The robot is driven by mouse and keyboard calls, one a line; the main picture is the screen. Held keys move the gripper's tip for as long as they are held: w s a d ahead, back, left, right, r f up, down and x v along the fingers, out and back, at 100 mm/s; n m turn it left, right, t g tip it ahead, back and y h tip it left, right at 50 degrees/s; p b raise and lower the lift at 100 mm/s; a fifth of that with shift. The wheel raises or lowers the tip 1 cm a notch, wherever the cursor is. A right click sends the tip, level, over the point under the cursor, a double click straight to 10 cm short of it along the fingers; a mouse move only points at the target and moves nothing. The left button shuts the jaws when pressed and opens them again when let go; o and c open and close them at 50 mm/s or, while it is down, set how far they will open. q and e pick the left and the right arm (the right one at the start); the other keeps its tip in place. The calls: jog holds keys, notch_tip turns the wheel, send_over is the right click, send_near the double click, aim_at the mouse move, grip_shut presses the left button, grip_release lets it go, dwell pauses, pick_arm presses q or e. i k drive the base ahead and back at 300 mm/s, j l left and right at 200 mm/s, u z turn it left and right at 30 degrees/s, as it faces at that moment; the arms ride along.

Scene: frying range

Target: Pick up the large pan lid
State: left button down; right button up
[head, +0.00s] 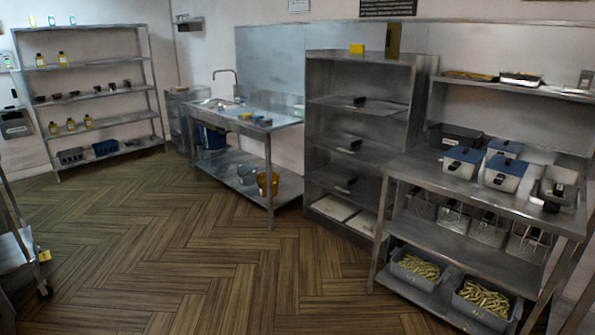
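I cannot pick out a large pan lid with certainty. On the steel table at the right stand several grey metal containers with blue tops (466,154), and I cannot tell whether any of these tops is the lid. Neither of my grippers is in view.
The right steel table (440,190) holds baskets below and bins of cut fries (420,266) at the bottom. The middle steel rack (400,75) and a sink table (275,125) stand farther back. A shelf rack (97,60) is at left. The wooden floor (190,240) between is clear.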

aim_at(366, 191)
jog(key=i, duration=2.4)
